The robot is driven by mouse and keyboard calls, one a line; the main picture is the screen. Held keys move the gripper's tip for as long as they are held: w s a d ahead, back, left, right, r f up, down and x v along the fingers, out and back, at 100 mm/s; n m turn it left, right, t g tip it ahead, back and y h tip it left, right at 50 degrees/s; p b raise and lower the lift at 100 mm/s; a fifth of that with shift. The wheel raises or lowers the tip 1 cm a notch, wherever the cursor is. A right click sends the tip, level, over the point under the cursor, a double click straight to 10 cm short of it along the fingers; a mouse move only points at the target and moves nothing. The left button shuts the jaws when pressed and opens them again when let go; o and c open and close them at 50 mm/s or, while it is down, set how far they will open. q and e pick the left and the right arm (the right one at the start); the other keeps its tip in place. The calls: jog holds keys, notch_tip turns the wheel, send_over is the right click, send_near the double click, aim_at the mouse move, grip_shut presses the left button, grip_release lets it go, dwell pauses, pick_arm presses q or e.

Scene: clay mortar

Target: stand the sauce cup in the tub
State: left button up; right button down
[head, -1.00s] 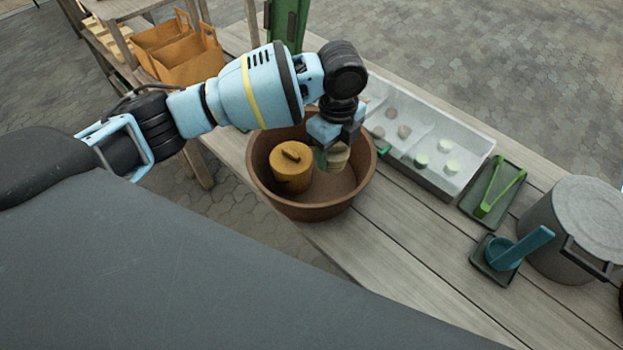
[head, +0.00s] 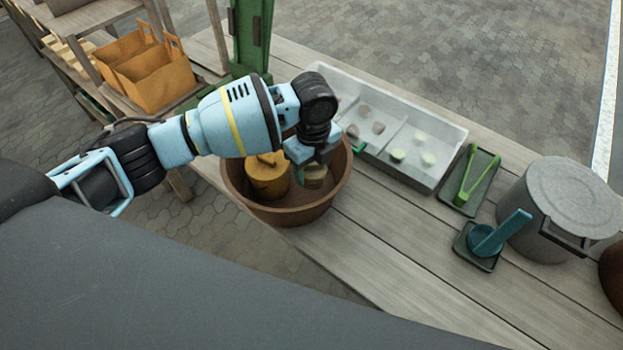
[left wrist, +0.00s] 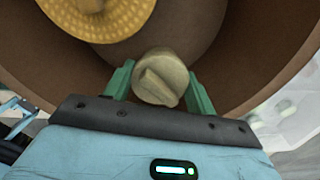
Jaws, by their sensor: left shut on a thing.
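The brown clay tub (head: 290,217) stands on the plank table and fills much of the left wrist view (left wrist: 245,65). The small beige sauce cup (head: 315,177) has a ridged top and is inside the tub's opening, on its right side. In the left wrist view the cup (left wrist: 160,78) sits between the green fingers. My left gripper (head: 314,165) reaches down over the tub and is shut on the cup. Whether the cup's base touches the tub floor is hidden. My right gripper is not in view.
A yellow lidded pot (head: 268,178) stands in the tub, left of the cup. A pale divided tray (head: 445,165), green tongs on a tray (head: 468,180), a teal scoop-like tool (head: 500,235) and a grey lidded pot (head: 550,220) are to the right. A green post (head: 250,40) rises behind.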

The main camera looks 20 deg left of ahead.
aim_at(313, 182)
pick_arm(q)
notch_tip(313, 182, down, 4)
jog(key=shift+f, duration=0.45)
jog(key=shift+f, duration=0.1)
jog(key=o, duration=1)
notch_tip(313, 182, up, 11)
jog(key=shift+r+p, duration=0.15)
jog(key=shift+p, duration=0.15)
jog(key=shift+r, duration=0.5)
